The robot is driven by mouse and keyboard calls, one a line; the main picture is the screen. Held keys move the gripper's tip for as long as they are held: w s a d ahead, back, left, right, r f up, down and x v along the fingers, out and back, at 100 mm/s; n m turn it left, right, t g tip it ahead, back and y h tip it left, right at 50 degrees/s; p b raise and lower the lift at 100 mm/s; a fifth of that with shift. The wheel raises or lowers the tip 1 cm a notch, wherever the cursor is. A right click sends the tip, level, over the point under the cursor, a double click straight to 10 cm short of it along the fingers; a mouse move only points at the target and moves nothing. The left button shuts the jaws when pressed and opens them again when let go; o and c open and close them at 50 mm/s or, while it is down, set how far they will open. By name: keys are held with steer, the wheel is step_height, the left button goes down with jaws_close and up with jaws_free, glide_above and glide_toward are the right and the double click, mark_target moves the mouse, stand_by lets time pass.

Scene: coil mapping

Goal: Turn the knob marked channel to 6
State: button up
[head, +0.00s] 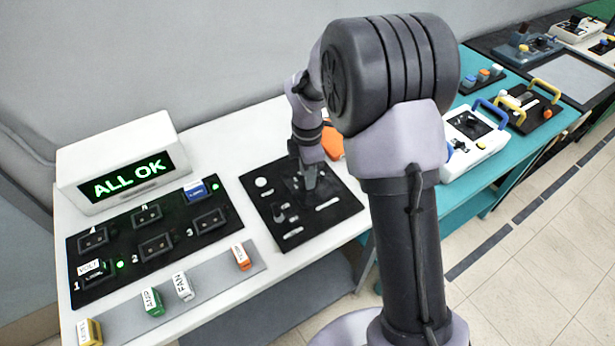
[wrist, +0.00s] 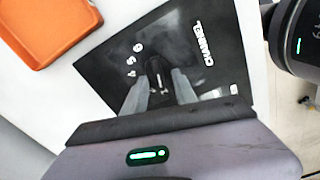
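The channel knob (wrist: 157,76) is black with a pale mark. It sits on a black panel (wrist: 105,62) with white "CHANNEL" lettering and several small digits beside the knob; the digits are too small to read surely, and some are hidden. My gripper (wrist: 160,76) is down at the panel, one grey finger on each side of the knob. I cannot tell whether the fingers press on it or leave a small gap. In the head view the gripper (head: 309,184) is over the panel (head: 338,212) and hides the knob.
The panel lies on a white table (head: 225,160). An orange tray (head: 331,142) is behind it. At left are a box reading "ALL OK" (head: 128,176), a black socket board (head: 125,265) and a grey strip (head: 215,277) with labelled plugs. A teal table (head: 470,185) with other devices is at right.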

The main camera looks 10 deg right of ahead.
steer(key=shift+c, duration=0.4)
jaws_close()
